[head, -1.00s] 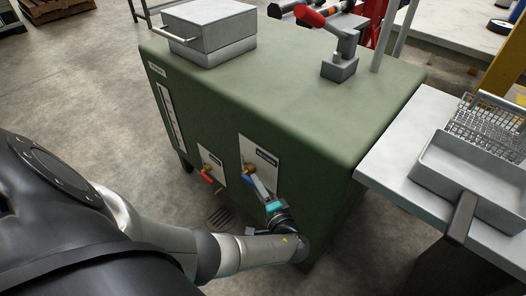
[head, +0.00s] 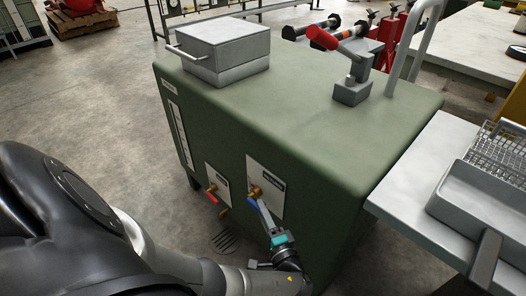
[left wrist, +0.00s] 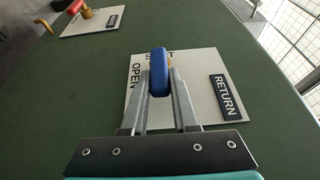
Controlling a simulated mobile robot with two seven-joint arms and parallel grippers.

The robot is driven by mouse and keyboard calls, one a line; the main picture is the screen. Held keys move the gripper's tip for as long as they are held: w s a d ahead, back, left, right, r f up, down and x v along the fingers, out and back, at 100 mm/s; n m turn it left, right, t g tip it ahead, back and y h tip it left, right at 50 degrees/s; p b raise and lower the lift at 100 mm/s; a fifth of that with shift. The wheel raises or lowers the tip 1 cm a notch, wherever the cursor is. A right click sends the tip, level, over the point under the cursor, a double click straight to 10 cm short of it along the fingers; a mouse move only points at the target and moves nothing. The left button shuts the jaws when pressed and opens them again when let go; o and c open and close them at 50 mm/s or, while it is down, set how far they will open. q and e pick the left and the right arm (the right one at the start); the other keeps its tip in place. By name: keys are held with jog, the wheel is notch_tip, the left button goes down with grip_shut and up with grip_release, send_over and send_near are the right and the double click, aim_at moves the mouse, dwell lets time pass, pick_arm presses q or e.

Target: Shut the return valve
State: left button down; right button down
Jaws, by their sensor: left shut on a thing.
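The return valve has a blue lever (head: 253,203) on a brass body, in front of a white plate (head: 268,180) on the green cabinet's front. In the left wrist view, the plate (left wrist: 205,65) carries a black RETURN label (left wrist: 226,97), with OPEN at its left and SHUT at its top, partly covered by the blue lever (left wrist: 159,62). My left gripper (head: 264,215) comes from below. In the left wrist view, its two fingers (left wrist: 159,84) stand on either side of the lever and are shut on it. The lever hides the valve body there. My right gripper is out of view.
A second valve with a red lever (head: 212,198) sits left on its own plate. The green cabinet (head: 300,115) carries a grey box (head: 215,50) and a red-handled clamp (head: 352,90). A grey table (head: 415,185) with a tray stands close on the right.

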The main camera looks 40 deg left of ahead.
pick_arm(q)
jog(key=c, duration=0.7)
grip_release()
jog(key=v, duration=1.5)
jog(key=shift+s+p, duration=0.1)
jog(key=shift+p, duration=0.3)
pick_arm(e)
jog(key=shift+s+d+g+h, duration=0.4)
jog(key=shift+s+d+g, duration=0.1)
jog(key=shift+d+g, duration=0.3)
